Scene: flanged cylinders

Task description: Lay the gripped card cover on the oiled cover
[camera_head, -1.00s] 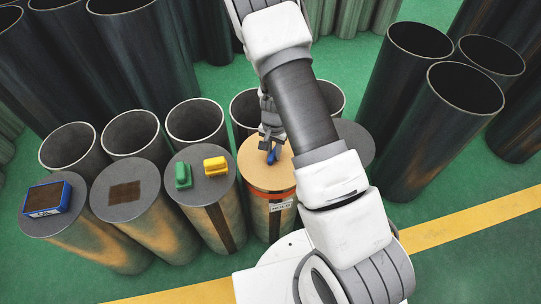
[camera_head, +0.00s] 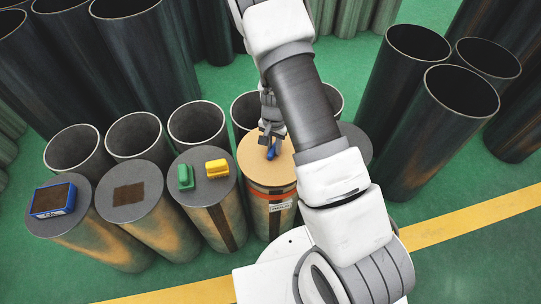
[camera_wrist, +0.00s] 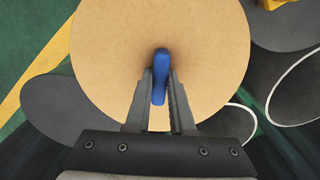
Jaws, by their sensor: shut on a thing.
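The card cover (camera_head: 254,168) is a tan disc with a blue grip (camera_head: 271,153) at its middle. My gripper (camera_wrist: 160,80) is shut on that blue grip, which stands between the two fingers in the wrist view. The card cover (camera_wrist: 112,60) is over the banded, labelled cylinder (camera_head: 270,208); whether it touches its top I cannot tell. Several grey covers top the row. One bears a dark brown square patch (camera_head: 128,195). Another grey cover (camera_head: 358,150) is partly hidden behind my arm. Which cover is the oiled one is not clear to me.
A blue-sided block with a brown top (camera_head: 53,200) lies on the leftmost cover. A green block (camera_head: 186,178) and a yellow block (camera_head: 217,168) lie on the third. Open cylinders stand behind the row and at right (camera_head: 440,125). Green floor with a yellow stripe (camera_head: 460,218) shows in front.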

